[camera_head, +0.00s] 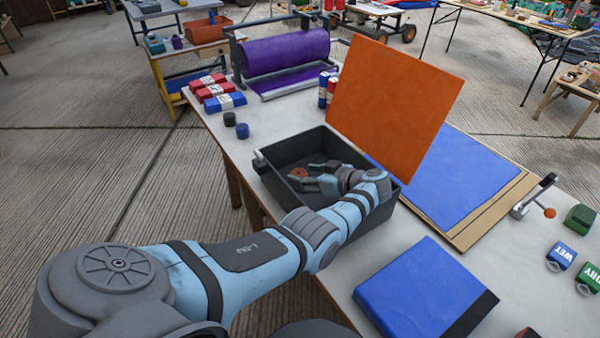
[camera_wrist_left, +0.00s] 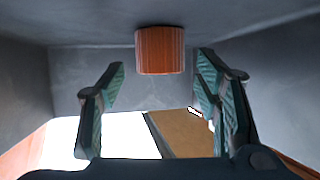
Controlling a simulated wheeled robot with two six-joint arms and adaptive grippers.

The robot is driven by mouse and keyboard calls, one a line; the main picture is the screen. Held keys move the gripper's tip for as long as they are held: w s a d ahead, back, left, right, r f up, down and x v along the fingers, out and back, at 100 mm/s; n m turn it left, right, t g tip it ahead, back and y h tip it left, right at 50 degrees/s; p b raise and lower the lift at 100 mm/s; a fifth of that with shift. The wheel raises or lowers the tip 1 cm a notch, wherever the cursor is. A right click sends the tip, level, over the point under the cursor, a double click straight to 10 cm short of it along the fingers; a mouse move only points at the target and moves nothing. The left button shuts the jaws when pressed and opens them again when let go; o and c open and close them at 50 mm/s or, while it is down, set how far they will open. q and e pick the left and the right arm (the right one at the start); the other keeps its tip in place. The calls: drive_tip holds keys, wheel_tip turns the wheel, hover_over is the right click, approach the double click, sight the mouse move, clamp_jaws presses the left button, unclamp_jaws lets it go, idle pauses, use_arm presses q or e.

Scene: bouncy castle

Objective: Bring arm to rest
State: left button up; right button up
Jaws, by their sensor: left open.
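My left arm (camera_head: 250,255) reaches from the lower left of the head view to the dark grey tray (camera_head: 268,185) on the table. My left gripper (camera_head: 300,180) is down inside or just over the tray, with its jaws apart and nothing between them. In the left wrist view the two teal-padded fingers (camera_wrist_left: 160,85) stand wide open. A small ribbed orange cylinder (camera_wrist_left: 160,50) is beyond the fingertips, against the grey tray surface. It also shows as an orange spot (camera_head: 298,173) by the fingers in the head view. My right gripper is not in view.
An upright orange panel (camera_head: 390,100) stands behind the tray. A blue sheet on a board (camera_head: 460,185) and a blue block (camera_head: 415,290) lie to the right. A purple roller (camera_head: 285,52), small boxes (camera_head: 218,90) and dark jars (camera_head: 242,131) are at the table's far end.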

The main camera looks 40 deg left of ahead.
use_arm(q)
drive_tip(key=v, duration=0.4)
drive_tip(key=shift+d+r, duration=0.2)
drive_tip(key=shift+d, duration=0.15)
